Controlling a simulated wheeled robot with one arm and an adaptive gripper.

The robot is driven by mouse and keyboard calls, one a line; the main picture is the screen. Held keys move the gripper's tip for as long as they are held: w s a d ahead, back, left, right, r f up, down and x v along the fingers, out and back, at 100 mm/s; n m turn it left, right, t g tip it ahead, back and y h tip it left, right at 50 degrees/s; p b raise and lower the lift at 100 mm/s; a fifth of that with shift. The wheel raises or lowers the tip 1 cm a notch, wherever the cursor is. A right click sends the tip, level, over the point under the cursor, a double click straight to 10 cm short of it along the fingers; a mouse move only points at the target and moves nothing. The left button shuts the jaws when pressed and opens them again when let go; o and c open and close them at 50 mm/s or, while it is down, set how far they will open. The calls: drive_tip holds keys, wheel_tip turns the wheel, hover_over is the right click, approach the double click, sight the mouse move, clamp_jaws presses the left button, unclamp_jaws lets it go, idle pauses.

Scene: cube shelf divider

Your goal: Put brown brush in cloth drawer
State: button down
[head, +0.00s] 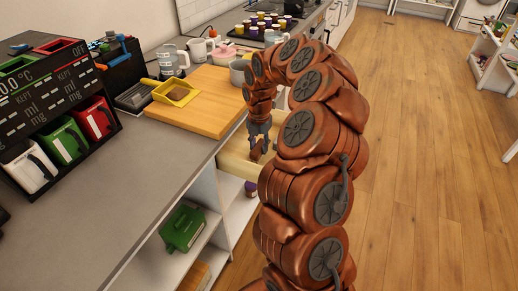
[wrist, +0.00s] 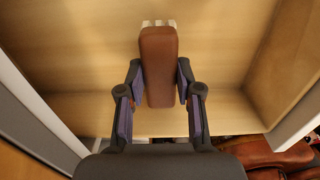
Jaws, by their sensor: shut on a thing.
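The brown brush (wrist: 158,62) is between my gripper's two fingers in the wrist view, its pale bristles showing at the far end. My gripper (head: 258,149) is shut on it, pointing down over an open wooden drawer (head: 236,160) beneath the counter. In the head view the brush (head: 256,154) shows as a small brown piece at the fingertips. In the wrist view the drawer's pale wooden floor and walls (wrist: 80,45) surround the brush. I cannot tell whether the brush touches the drawer floor. My arm hides the drawer's right part.
A wooden board (head: 206,100) with a yellow dustpan-like scoop (head: 176,92) lies on the counter above the drawer. A green container (head: 183,228) stands on an open shelf below. Mugs, a glass pitcher (head: 172,62) and a rack of coloured bins stand on the counter. Open floor lies right.

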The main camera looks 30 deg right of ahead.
sight(259, 146)
drive_tip(key=shift+f, duration=1.15)
drive_tip(key=shift+f, duration=0.1)
drive_tip(key=c, duration=0.8)
unclamp_jaws()
wheel_tip(259, 146, up, 12)
drive_tip(key=shift+r+b, duration=0.2)
drive_tip(key=shift+b, duration=0.5)
